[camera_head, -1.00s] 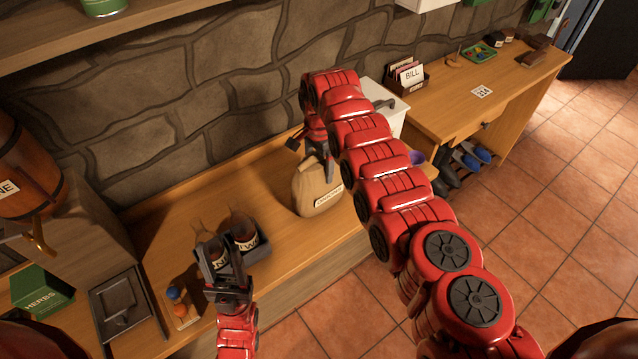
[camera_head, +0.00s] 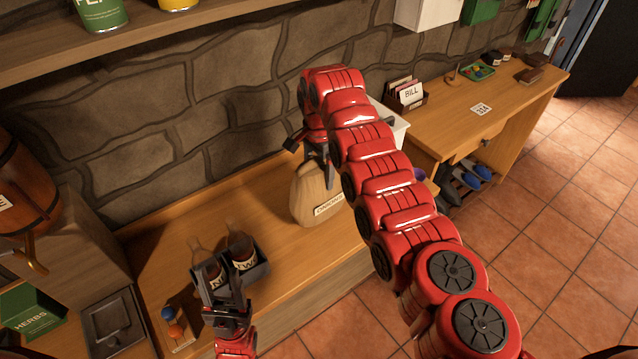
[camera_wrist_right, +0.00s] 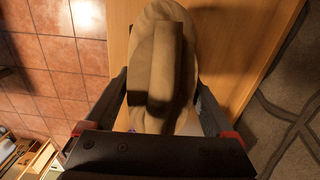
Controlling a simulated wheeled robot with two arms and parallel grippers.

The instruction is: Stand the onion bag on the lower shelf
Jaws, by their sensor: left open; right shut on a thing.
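The onion bag (camera_head: 312,199) is a tan, upright sack with a white label, over the lower wooden shelf (camera_head: 290,252) along the stone wall. I cannot tell whether its base touches the wood. My right gripper (camera_head: 320,164) is shut on its top. In the right wrist view the bag (camera_wrist_right: 162,62) sits between the fingers of my right gripper (camera_wrist_right: 165,100), with a raised strip on its top. My left gripper (camera_head: 222,290) is open and empty, in front of the dark bottle caddy (camera_head: 258,276).
Two bottles stand in the caddy. A tray with small balls (camera_head: 176,335) and a green herbs box (camera_head: 30,312) are at lower left. An upper shelf (camera_head: 160,40) holds tins. A desk (camera_head: 515,95) stands at right. Wood between caddy and bag is clear.

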